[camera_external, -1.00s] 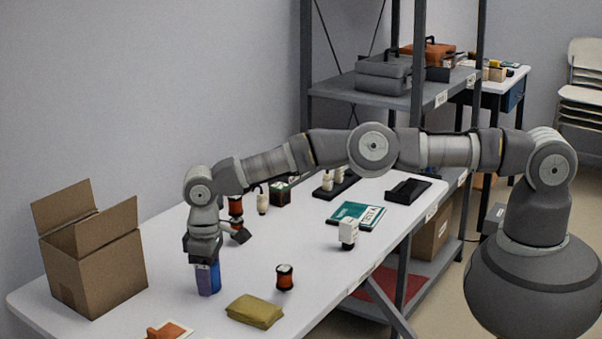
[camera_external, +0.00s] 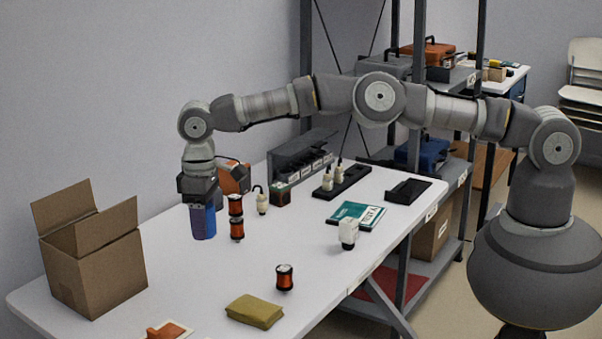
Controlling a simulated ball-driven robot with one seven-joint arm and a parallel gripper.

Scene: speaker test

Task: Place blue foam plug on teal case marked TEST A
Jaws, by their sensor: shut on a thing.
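My gripper (camera_external: 201,205) points down over the left part of the white table and is shut on the blue foam plug (camera_external: 203,224). The plug hangs upright below the fingers and appears clear of the table top. The teal case marked TEST A (camera_external: 350,215) lies flat farther back, to the right of my gripper. Its white label faces up. Its top is bare. The fingertips are partly hidden at this angle.
A white object (camera_external: 347,233) stands in front of the teal case. An open cardboard box (camera_external: 97,268) is at left, an olive pouch (camera_external: 255,311) at the front. The table (camera_external: 190,285) is bare between them.

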